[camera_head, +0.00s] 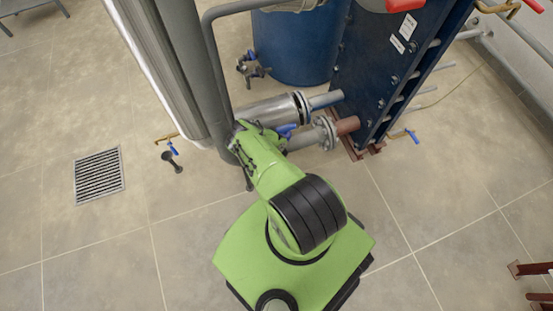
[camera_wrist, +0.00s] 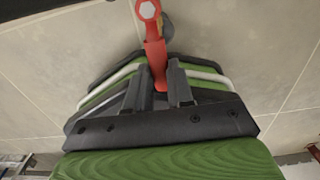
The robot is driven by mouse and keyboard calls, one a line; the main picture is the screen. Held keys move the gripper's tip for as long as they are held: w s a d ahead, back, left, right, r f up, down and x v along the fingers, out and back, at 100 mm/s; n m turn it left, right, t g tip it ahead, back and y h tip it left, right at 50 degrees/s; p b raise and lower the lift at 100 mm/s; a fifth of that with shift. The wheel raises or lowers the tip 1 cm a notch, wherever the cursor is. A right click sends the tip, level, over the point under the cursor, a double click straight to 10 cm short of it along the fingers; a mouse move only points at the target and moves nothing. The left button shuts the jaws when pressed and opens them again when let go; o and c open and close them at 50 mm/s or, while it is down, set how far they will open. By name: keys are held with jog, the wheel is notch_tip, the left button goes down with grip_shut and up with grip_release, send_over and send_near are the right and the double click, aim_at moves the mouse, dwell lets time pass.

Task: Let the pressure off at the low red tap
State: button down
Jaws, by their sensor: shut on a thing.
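The low red tap shows in the wrist view as a red lever (camera_wrist: 154,48) with a pale hex nut at its top end. The lever runs down between the two dark fingers of my gripper (camera_wrist: 158,80). My gripper is shut on the lever near its lower end. Behind the nut a small brassy and grey part of the fitting shows, mostly hidden. In the head view my green arm covers the gripper, and I cannot make out this tap there.
A blue plate exchanger (camera_head: 385,50) stands at the upper right, with flanged pipes (camera_head: 325,132) beside my arm. A blue tank (camera_head: 295,50) and a grey column (camera_head: 172,60) stand behind. Blue-handled taps (camera_head: 172,149) sit low nearby.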

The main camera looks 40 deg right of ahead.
dwell(0.4)
jog(key=c, duration=1)
grip_release()
notch_tip(320, 180, up, 16)
jog(key=p, duration=0.8)
jog(key=shift+f+p, duration=0.15)
jog(key=shift+p, duration=0.25)
jog(key=shift+s, duration=0.1)
